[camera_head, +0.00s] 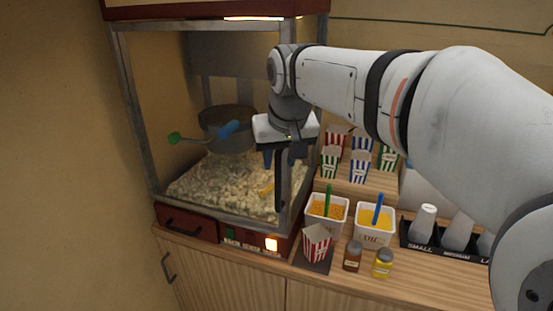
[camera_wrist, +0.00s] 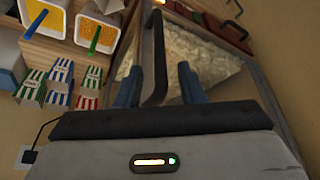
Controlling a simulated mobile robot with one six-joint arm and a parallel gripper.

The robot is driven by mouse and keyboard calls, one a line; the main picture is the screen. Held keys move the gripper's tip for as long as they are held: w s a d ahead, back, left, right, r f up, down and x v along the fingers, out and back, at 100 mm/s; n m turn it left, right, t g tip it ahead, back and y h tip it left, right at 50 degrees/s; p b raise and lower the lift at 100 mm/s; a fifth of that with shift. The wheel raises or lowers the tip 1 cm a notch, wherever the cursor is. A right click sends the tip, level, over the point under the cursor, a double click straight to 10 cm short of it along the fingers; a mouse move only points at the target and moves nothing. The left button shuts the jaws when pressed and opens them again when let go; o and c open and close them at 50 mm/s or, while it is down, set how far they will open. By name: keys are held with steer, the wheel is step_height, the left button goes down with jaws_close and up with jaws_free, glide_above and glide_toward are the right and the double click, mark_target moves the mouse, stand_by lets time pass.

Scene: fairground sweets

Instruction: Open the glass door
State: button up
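The popcorn machine's glass door (camera_head: 172,120) is the metal-framed front pane and looks shut, with its long dark handle (camera_head: 280,185) upright near the right edge. In the wrist view the handle (camera_wrist: 158,50) runs between the two blue fingers of my gripper (camera_wrist: 160,85). The fingers are apart, with visible gaps to the handle, which lies nearer the left finger. In the head view my gripper (camera_head: 285,158) is at the handle's upper part, and my arm hides part of the machine's right side.
Popcorn (camera_head: 215,185) and a kettle (camera_head: 228,128) are inside the machine. Right of it are a tub with a green scoop (camera_head: 326,210), a tub with a blue scoop (camera_head: 374,224), a striped box (camera_head: 317,243), two small jars and a stepped stand of boxes. Left is bare wall.

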mark_target(279, 163)
steer(key=shift+x, duration=2.05)
steer(key=shift+c, duration=0.5)
jaws_close()
